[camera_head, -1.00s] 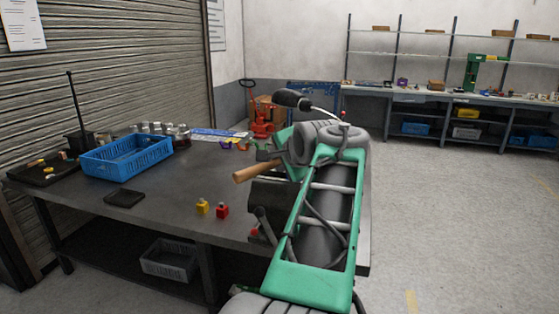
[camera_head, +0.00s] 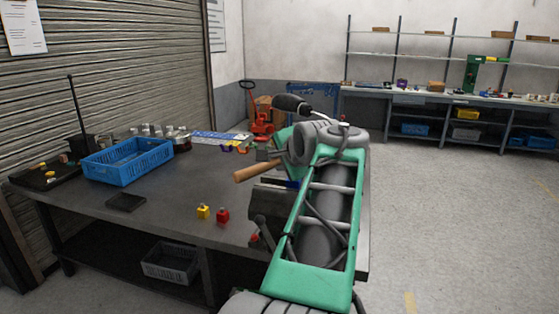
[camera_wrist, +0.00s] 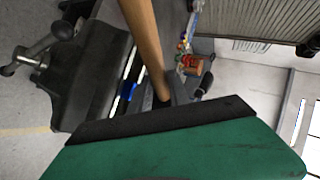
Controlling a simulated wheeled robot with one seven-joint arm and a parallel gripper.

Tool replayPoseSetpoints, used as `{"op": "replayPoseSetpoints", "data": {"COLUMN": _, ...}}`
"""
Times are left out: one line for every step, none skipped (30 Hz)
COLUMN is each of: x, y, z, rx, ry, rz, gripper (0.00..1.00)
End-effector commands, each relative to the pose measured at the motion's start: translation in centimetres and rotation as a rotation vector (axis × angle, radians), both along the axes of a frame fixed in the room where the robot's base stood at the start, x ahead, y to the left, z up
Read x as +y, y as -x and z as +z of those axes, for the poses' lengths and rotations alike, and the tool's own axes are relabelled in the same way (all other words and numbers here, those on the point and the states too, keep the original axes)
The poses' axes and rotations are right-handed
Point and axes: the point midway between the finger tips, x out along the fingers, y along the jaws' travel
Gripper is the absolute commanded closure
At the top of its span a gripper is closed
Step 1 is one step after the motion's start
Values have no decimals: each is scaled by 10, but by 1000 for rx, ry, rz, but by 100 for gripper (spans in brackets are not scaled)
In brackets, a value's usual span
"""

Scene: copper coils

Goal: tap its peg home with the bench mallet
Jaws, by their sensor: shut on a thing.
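The mallet's wooden handle (camera_head: 257,171) sticks out to the left of my arm, above the bench vise (camera_head: 268,204). My gripper (camera_wrist: 166,98) is shut on this handle, which also crosses the top of the wrist view (camera_wrist: 146,42). I cannot make out the mallet's head. The dark vise, with its lever, also shows at left in the wrist view (camera_wrist: 92,78). A small blue piece (camera_head: 292,184) is at the vise, partly hidden by my arm; a blue patch (camera_wrist: 127,90) shows beside the handle in the wrist view. I cannot make out a peg.
The grey workbench (camera_head: 165,215) carries a blue crate (camera_head: 128,173), a black tray (camera_head: 45,178), a small dark pad (camera_head: 126,202), a yellow block (camera_head: 203,212) and a red block (camera_head: 222,215). The bench's middle is clear. A red pallet truck (camera_head: 262,127) stands behind.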

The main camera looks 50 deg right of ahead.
Motion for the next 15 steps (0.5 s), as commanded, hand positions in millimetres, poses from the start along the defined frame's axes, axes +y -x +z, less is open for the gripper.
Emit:
{"op": "replayPoseSetpoints", "data": {"x": 0, "y": 0, "z": -20, "rx": 0, "ry": 0, "rz": 0, "gripper": 100}}
{"op": "replayPoseSetpoints", "data": {"x": 0, "y": 0, "z": -27, "rx": 0, "ry": 0, "rz": 0, "gripper": 100}}
{"op": "replayPoseSetpoints", "data": {"x": 0, "y": 0, "z": -36, "rx": 0, "ry": 0, "rz": 0, "gripper": 100}}
{"op": "replayPoseSetpoints", "data": {"x": 0, "y": 0, "z": -39, "rx": 0, "ry": 0, "rz": 0, "gripper": 100}}
{"op": "replayPoseSetpoints", "data": {"x": 0, "y": 0, "z": -41, "rx": -1, "ry": 0, "rz": 0, "gripper": 100}}
{"op": "replayPoseSetpoints", "data": {"x": 0, "y": 0, "z": -34, "rx": -1, "ry": 2, "rz": 0, "gripper": 100}}
{"op": "replayPoseSetpoints", "data": {"x": 0, "y": 0, "z": -33, "rx": -1, "ry": 0, "rz": 0, "gripper": 100}}
{"op": "replayPoseSetpoints", "data": {"x": 0, "y": 0, "z": -32, "rx": 0, "ry": 0, "rz": 0, "gripper": 100}}
{"op": "replayPoseSetpoints", "data": {"x": 0, "y": 0, "z": -30, "rx": 1, "ry": -1, "rz": 1, "gripper": 100}}
{"op": "replayPoseSetpoints", "data": {"x": 0, "y": 0, "z": -27, "rx": 1, "ry": -1, "rz": 1, "gripper": 100}}
{"op": "replayPoseSetpoints", "data": {"x": 0, "y": 0, "z": -24, "rx": 0, "ry": 0, "rz": 0, "gripper": 100}}
{"op": "replayPoseSetpoints", "data": {"x": 0, "y": 0, "z": -18, "rx": 0, "ry": 0, "rz": 0, "gripper": 100}}
{"op": "replayPoseSetpoints", "data": {"x": 0, "y": 0, "z": -14, "rx": 0, "ry": 0, "rz": 0, "gripper": 100}}
{"op": "replayPoseSetpoints", "data": {"x": 0, "y": 0, "z": -10, "rx": -1, "ry": 0, "rz": 0, "gripper": 100}}
{"op": "replayPoseSetpoints", "data": {"x": 0, "y": 0, "z": -5, "rx": 0, "ry": 1, "rz": 1, "gripper": 100}}
